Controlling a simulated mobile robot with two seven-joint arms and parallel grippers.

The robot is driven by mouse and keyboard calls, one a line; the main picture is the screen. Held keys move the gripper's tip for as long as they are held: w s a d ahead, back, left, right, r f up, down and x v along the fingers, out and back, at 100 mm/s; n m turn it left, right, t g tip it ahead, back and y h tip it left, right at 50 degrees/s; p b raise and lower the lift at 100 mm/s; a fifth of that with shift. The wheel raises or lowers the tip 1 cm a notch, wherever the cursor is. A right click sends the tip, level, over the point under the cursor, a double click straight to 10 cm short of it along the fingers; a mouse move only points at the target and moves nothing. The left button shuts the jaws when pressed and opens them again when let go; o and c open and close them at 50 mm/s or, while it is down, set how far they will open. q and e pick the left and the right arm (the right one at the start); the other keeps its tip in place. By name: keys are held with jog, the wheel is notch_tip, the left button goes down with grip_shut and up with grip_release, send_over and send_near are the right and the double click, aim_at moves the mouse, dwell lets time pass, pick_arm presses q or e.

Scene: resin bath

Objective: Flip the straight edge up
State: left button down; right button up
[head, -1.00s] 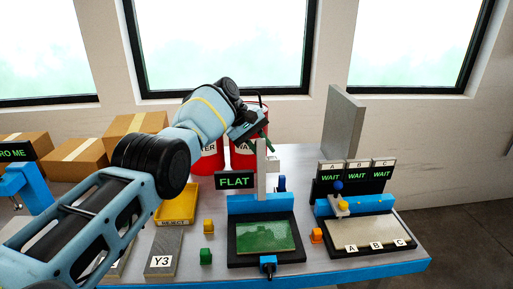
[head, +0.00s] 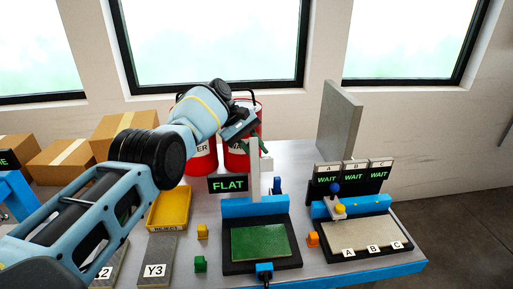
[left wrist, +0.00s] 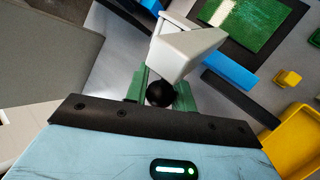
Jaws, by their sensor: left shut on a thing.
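The straight edge appears to be the light grey bar (head: 254,166) standing upright behind the blue block of the middle station; it also shows in the left wrist view (left wrist: 187,46). My left gripper (head: 263,147) is at its upper end. In the left wrist view the green fingers (left wrist: 159,88) are shut around a black round knob (left wrist: 159,94) at the bar's end. The fingers hide part of the knob. A green panel (head: 259,243) lies in a black frame in front of the bar. A sign (head: 228,184) above it reads FLAT. My right gripper is not in view.
Red buckets (head: 237,158) stand behind the gripper. A tall grey panel (head: 340,128) rises at right, behind a station with WAIT signs (head: 353,178). A yellow tray (head: 169,211), grey slabs (head: 155,262) and small coloured blocks (head: 201,264) are to the left.

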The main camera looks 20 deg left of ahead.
pick_arm(q)
jog(key=shift+s+f, duration=0.1)
jog(key=shift+f, duration=0.15)
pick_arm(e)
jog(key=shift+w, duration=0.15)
pick_arm(q)
jog(key=c, duration=1.4)
grip_release()
jog(key=shift+c, duration=0.2)
jog(key=shift+o, duration=1.3)
jog(key=shift+r, duration=0.1)
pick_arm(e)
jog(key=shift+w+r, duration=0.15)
pick_arm(q)
jog(key=shift+r, duration=0.1)
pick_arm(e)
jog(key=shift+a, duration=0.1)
pick_arm(q)
jog(key=b+v, duration=0.2)
jog(key=v, duration=0.5)
jog(key=shift+a+r, duration=0.25)
jog(key=shift+r, duration=0.05)
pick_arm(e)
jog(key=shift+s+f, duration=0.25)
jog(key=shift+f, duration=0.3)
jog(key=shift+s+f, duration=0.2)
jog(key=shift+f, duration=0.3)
